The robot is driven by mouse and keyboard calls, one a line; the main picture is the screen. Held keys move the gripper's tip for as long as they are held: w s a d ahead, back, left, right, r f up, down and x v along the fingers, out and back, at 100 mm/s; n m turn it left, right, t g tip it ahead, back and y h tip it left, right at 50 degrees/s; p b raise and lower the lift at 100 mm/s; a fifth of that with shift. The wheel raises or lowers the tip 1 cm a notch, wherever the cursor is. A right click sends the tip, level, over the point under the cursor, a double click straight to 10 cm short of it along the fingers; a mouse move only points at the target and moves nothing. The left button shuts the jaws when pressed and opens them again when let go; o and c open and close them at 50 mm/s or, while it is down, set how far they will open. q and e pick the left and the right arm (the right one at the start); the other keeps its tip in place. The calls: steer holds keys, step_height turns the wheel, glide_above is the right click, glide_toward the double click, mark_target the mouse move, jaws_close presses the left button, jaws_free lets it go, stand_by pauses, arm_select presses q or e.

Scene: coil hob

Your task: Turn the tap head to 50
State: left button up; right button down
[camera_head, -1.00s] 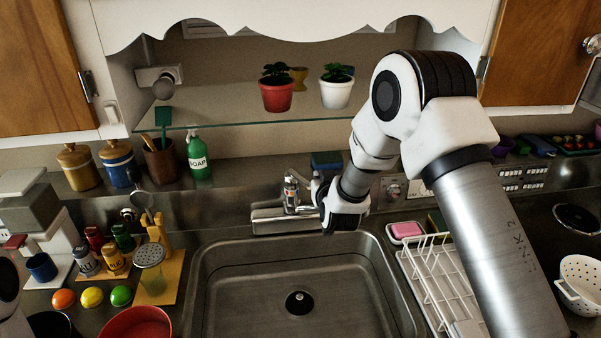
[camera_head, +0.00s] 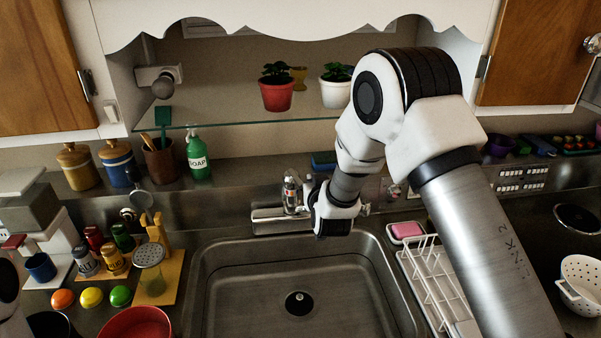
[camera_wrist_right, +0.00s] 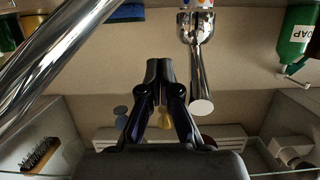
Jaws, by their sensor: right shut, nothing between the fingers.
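The chrome tap (camera_head: 268,219) stands behind the sink, and its upright tap head (camera_head: 290,194) is partly hidden by my right wrist. In the right wrist view the chrome tap head (camera_wrist_right: 197,58) comes down from the top edge, with red and blue marks at its upper end and a pale round end below. My right gripper (camera_wrist_right: 159,68) is shut and empty, its fingertips just left of the tap head in that view, with a narrow gap in the picture. In the head view its fingers are hidden behind my wrist. My left gripper is not in view.
The sink basin (camera_head: 250,275) is empty. A white dish rack (camera_head: 435,285) and a pink sponge (camera_head: 405,230) lie to the right. A green soap bottle (camera_head: 198,155) stands at the back left. A glass shelf (camera_head: 225,124) with potted plants hangs above.

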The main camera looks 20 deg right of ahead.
steer(key=shift+a, duration=0.45)
steer(key=shift+s+a, duration=0.1)
steer(key=shift+a, duration=0.6)
stand_by(0.4)
step_height(320, 180, up, 8)
steer(key=p, duration=0.4)
steer(key=shift+s+d, duration=0.2)
steer(key=shift+d, duration=0.25)
